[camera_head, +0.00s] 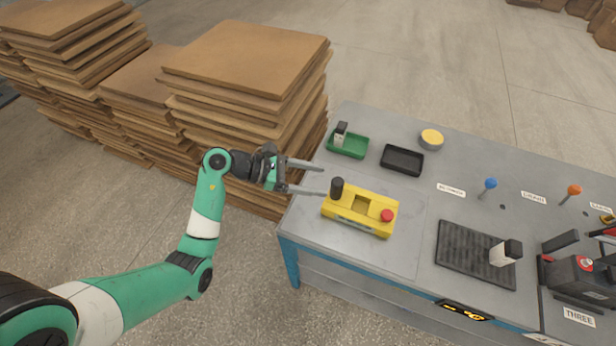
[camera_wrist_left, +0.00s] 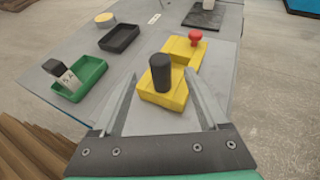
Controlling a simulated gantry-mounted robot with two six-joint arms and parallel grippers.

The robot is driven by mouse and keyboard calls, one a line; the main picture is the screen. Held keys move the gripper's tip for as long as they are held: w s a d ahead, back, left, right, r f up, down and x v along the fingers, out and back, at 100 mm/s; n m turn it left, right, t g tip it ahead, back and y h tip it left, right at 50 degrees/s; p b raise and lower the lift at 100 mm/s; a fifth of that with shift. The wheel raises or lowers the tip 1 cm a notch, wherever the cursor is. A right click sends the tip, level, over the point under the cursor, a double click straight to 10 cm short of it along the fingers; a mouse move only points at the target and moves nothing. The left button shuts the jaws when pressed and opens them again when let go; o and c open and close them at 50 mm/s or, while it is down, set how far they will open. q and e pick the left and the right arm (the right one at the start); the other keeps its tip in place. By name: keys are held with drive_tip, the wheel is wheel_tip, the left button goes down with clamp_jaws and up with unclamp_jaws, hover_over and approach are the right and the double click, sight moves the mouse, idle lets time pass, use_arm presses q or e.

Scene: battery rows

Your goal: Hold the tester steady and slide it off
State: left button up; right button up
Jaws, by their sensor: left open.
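The yellow tester (camera_head: 351,216) lies on the left part of the grey table. It has a black upright knob (camera_head: 337,188) at its left end, a square recess in the middle and a red button (camera_head: 387,215) at its right end. My left gripper (camera_head: 322,181) is open and empty, just left of the knob in the head view. In the left wrist view the tester (camera_wrist_left: 165,98) lies ahead, with its knob (camera_wrist_left: 160,73) between the lines of the two fingers. I see no contact with it. My right gripper is not in view.
A green tray (camera_head: 358,153) holds a black-and-white block (camera_head: 340,134). Beside it are an empty black tray (camera_head: 402,160) and a yellow round pad (camera_head: 431,139). A dark ribbed mat (camera_head: 462,255) carries another block (camera_head: 506,252). Stacked boards (camera_head: 245,55) stand close behind my left arm.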

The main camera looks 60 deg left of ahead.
sight(346, 195)
use_arm(q)
drive_tip(key=b+x, duration=0.2)
drive_tip(key=x, duration=0.6)
drive_tip(key=shift+w+d+f+b, duration=0.15)
drive_tip(key=shift+w+d+b, duration=0.05)
drive_tip(key=shift+b, duration=0.2)
drive_tip(key=shift+w+d+f, duration=0.1)
drive_tip(key=shift+w+d, duration=0.15)
drive_tip(key=shift+w, duration=0.25)
clamp_jaws()
idle(0.3)
